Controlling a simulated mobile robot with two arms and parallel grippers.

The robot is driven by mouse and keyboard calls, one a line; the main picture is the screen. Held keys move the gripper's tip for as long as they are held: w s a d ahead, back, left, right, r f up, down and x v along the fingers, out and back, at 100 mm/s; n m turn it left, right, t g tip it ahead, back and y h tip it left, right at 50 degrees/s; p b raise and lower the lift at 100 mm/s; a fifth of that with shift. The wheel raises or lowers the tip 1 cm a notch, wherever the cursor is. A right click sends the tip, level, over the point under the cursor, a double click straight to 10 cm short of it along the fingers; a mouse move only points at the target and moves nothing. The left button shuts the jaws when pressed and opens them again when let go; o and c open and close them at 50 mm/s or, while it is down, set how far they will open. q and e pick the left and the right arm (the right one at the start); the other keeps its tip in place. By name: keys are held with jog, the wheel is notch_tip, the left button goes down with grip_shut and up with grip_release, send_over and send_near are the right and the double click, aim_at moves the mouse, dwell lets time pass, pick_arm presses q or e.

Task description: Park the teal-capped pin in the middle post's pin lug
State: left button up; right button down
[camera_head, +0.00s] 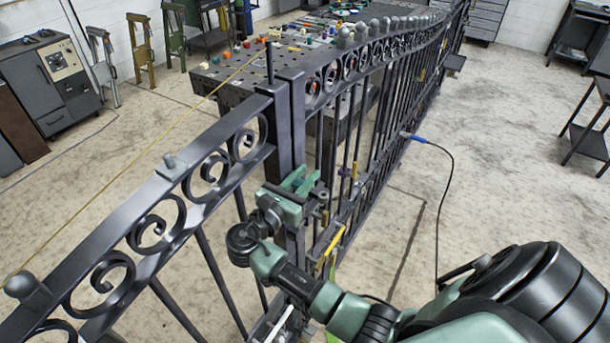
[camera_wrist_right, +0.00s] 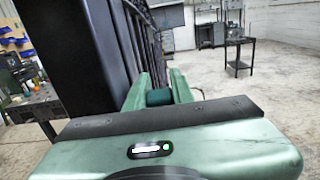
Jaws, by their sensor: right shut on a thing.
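My right gripper (camera_head: 302,180) is beside the dark middle post (camera_head: 290,130), at about the height of its latch hardware. In the right wrist view its two green fingers (camera_wrist_right: 160,88) are shut on the teal cap (camera_wrist_right: 159,97) of the pin. The pin's shaft is hidden. The post fills the left of that view (camera_wrist_right: 75,50), just left of the fingers. The pin lug cannot be made out clearly; small metal fittings (camera_head: 322,213) show just right of the gripper. Whether the pin touches a lug cannot be told. My left gripper is out of view.
A scrollwork gate leaf (camera_head: 215,170) extends left of the post, another (camera_head: 375,110) runs back right. A yellow bar (camera_head: 333,240) sits low beside the gripper.

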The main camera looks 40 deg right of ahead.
jog(key=shift+f+b, duration=0.3)
jog(key=shift+b, duration=0.1)
jog(key=shift+p, duration=0.4)
jog(key=shift+f+b, duration=0.6)
jog(key=shift+f, duration=0.9)
dwell(1.0)
jog(key=c, duration=1.1)
grip_release()
jog(key=shift+s+a, duration=0.1)
jog(key=shift+c, duration=0.2)
jog(key=shift+s+r, duration=0.1)
jog(key=shift+s, duration=0.05)
